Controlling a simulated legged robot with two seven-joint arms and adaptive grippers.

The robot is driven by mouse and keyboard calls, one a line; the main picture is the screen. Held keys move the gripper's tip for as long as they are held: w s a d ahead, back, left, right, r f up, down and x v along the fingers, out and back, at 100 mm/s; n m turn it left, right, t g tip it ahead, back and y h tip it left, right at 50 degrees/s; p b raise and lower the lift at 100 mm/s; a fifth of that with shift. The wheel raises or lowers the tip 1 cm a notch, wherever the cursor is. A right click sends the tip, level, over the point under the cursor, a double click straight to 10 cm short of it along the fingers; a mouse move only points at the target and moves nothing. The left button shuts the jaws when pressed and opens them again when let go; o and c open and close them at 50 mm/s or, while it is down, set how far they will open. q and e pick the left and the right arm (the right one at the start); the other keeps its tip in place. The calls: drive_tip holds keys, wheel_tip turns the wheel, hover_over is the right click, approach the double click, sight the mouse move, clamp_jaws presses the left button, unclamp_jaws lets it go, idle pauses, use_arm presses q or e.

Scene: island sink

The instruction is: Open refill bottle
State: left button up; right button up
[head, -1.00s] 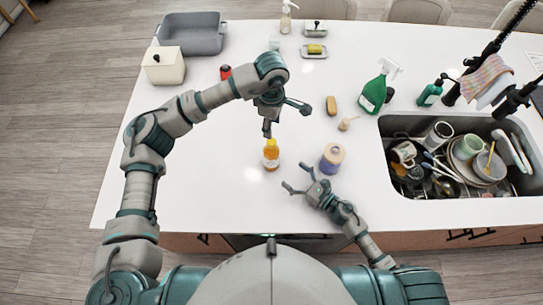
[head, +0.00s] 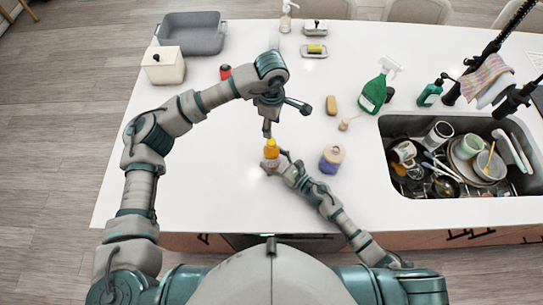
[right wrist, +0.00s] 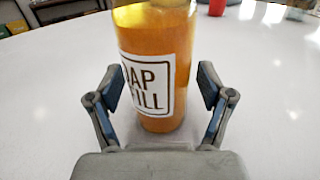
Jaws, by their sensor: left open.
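The refill bottle (head: 271,149) stands upright on the white counter, amber with a yellow-orange cap. In the right wrist view the amber bottle (right wrist: 158,65) carries a white label, and its top is cut off. My right gripper (right wrist: 158,105) has its fingers spread on both sides of the bottle's lower part, with gaps left and right. In the head view my right gripper (head: 274,161) partly hides the bottle's lower body. My left gripper (head: 285,118) is open and empty above and behind the bottle, pointing down, with one finger near the cap.
A purple jar with a beige top (head: 331,158) stands right of the bottle, close to my right arm. The counter's left front is clear.

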sight(272, 140)
use_arm(q)
drive_tip(key=shift+d, duration=0.1)
use_arm(e)
drive_tip(key=shift+d, duration=0.1)
drive_tip(key=c, duration=0.8)
clamp_jaws()
use_arm(q)
drive_tip(key=m, duration=0.4)
drive_tip(key=shift+m, duration=0.3)
drive_tip(key=m, duration=1)
drive_tip(key=shift+w+m, duration=0.1)
drive_tip(key=shift+m, duration=0.2)
drive_tip(key=m, duration=0.7)
drive_tip(key=shift+f, duration=0.1)
wheel_tip(272, 140, down, 8)
drive_tip(key=shift+r, duration=0.1)
